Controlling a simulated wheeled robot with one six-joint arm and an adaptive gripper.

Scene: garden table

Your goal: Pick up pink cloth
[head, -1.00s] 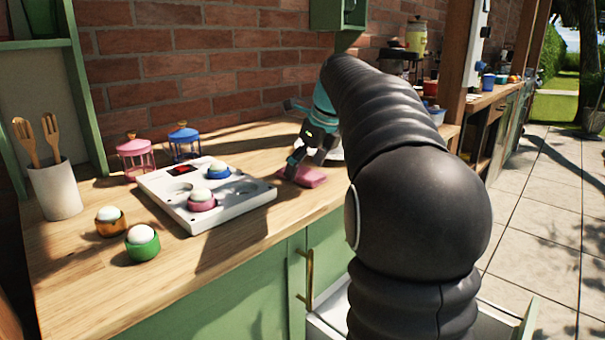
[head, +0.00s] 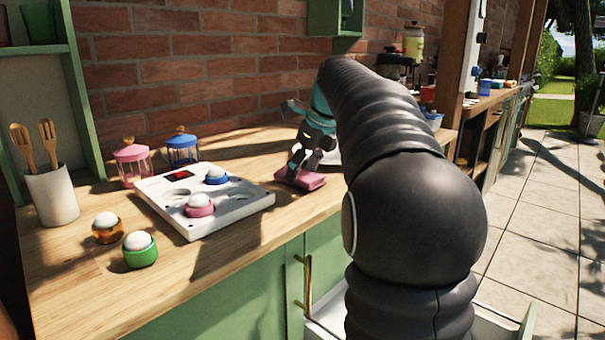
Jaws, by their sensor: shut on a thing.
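The pink cloth (head: 308,181) is a small folded pad on the wooden counter, just right of the white board. My gripper (head: 300,172) points down at it and is shut on it, with the fingertips at its left part. The cloth looks slightly tilted; I cannot tell whether it is clear of the counter. My dark arm hides the counter behind and to the right of the gripper.
The white board (head: 235,213) with a pink cup (head: 199,205) and a blue cup (head: 215,175) lies left of the cloth. Green (head: 140,249) and orange (head: 108,228) cups stand in front left. An open drawer (head: 325,322) is below the counter. The front counter strip is clear.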

